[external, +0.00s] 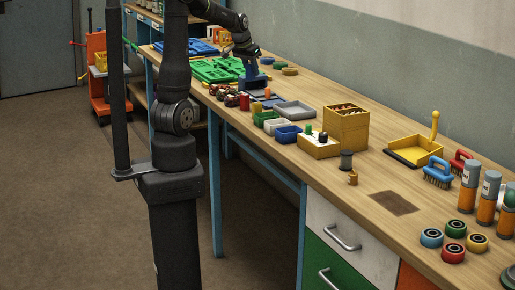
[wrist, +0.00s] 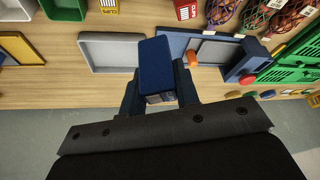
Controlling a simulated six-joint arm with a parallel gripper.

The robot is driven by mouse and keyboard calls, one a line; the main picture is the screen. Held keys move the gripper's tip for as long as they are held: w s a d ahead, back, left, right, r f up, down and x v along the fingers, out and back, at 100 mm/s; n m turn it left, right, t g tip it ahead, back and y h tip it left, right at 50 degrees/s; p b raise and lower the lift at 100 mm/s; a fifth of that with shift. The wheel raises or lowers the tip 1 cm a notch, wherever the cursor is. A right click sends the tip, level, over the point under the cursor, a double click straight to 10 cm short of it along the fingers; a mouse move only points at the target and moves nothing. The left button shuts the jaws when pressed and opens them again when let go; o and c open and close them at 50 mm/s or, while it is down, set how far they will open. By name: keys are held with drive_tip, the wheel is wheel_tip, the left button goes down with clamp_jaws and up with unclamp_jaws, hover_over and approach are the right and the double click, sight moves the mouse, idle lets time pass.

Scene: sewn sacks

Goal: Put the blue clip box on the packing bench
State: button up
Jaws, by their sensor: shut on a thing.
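My gripper (wrist: 160,95) is shut on a dark blue box, which I take to be the blue clip box (wrist: 155,60), with a small pale label on its near face. In the external view my gripper (external: 248,58) points down over the far half of the wooden packing bench (external: 300,84), and the blue box (external: 252,70) is below it. The box is beside a blue device with grey plates (wrist: 208,48). I cannot tell whether its underside touches anything.
A grey tray (wrist: 110,52) lies left of the box in the wrist view. Small bins (external: 288,135), a yellow box (external: 346,127) and a dustpan (external: 414,151) stand nearer.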

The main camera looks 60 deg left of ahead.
wheel_tip(320, 180, down, 14)
drive_tip(key=shift+r, duration=0.1)
idle(0.5)
drive_tip(key=shift+f, duration=0.25)
drive_tip(key=o, duration=0.7)
drive_tip(key=v, duration=1.2)
drive_tip(key=shift+r, duration=0.2)
drive_tip(key=shift+f, duration=0.1)
